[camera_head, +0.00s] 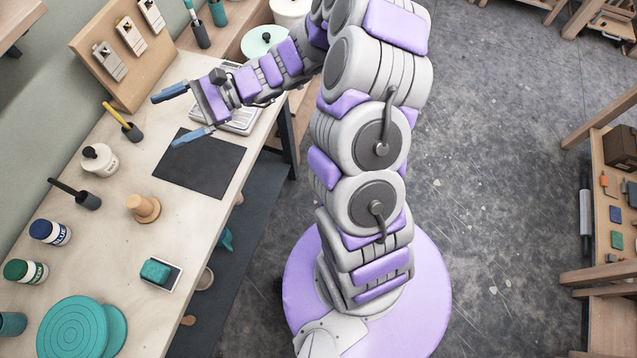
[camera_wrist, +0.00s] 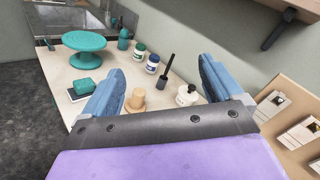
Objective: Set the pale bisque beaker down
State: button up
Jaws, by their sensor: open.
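A tan, round upright piece (camera_head: 143,207) stands on the bench, with a narrower top over a wider lower part. It is the only thing here that looks like the pale bisque beaker, but I cannot be sure. In the wrist view it also shows (camera_wrist: 135,100), between the fingers and nearer the left one. My gripper (camera_head: 180,115) is open and empty, apart from the tan piece and above the back part of the bench by the dark mat (camera_head: 201,163). In the wrist view both blue fingers of my gripper (camera_wrist: 162,70) are spread wide.
A white lidded pot (camera_head: 99,160), a dark-handled tool in a holder (camera_head: 88,200) and blue and green labelled jars (camera_head: 50,232) stand left of the tan piece. A teal block (camera_head: 156,270) lies nearer, beside teal discs (camera_head: 73,327). A tool board (camera_head: 122,52) leans behind.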

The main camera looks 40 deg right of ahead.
jog(key=s+a+r+n+g+h, duration=0.15)
jog(key=s+n+g+h, duration=0.3)
jog(key=s, duration=0.55)
jog(key=s+a+r+n+g+h, duration=0.1)
jog(key=s+r+n+g+h, duration=0.15)
jog(key=s+n, duration=0.45)
jog(key=s+d+n+t+h, duration=0.2)
jog(key=s+d+h, duration=0.8)
jog(key=s+d, duration=0.4)
jog(key=shift+s+d+t+h, duration=0.3)
jog(key=shift+d+t, duration=0.1)
jog(key=shift+d, duration=0.85)
